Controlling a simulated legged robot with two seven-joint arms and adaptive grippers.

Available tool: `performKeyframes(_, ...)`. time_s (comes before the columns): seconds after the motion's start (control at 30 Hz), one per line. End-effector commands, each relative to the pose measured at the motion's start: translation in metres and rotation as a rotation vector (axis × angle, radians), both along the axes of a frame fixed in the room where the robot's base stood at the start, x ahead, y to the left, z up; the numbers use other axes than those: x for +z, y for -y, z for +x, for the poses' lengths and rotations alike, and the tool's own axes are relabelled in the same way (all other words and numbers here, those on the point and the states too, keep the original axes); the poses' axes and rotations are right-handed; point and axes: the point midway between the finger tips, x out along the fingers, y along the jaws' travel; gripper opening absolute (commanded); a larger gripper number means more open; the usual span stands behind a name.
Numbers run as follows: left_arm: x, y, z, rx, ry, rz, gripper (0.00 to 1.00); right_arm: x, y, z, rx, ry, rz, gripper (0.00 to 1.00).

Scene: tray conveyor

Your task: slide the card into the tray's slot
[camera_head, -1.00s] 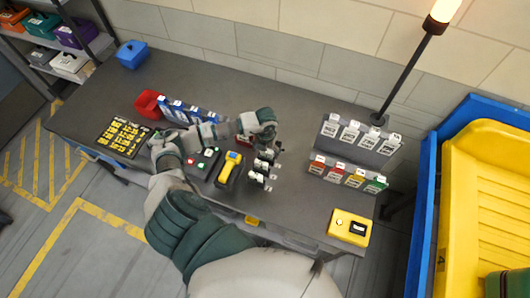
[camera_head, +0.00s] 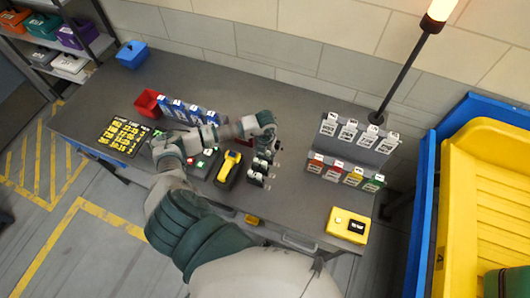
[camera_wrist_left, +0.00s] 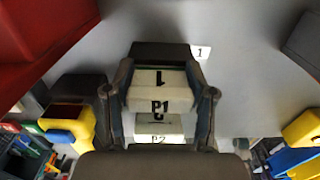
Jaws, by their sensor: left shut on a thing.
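My left gripper (camera_head: 258,124) is over the middle of the table, just behind small black holders with white tops (camera_head: 260,163). I cannot tell whether the card touches a slot. My right gripper is in neither view.
A yellow handheld scanner (camera_head: 229,167) lies left of the holders. Racks of white cards (camera_head: 358,135) and coloured cards (camera_head: 345,172) stand at right. Blue cards (camera_head: 190,110) and a red bin (camera_head: 148,102) are behind my forearm. A yellow box (camera_head: 347,225) sits front right.

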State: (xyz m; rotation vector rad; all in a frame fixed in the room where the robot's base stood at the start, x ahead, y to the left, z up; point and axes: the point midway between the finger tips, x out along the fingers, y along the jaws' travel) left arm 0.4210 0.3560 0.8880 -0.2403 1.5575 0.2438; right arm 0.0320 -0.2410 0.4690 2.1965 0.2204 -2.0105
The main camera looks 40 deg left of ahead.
Motion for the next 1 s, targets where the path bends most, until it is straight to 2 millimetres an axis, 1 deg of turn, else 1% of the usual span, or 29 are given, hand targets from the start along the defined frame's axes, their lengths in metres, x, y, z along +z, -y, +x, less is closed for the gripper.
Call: performKeyframes(1.0,0.034,0.001,0.0,-0.002,0.001,-0.003,0.22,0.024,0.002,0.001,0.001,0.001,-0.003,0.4)
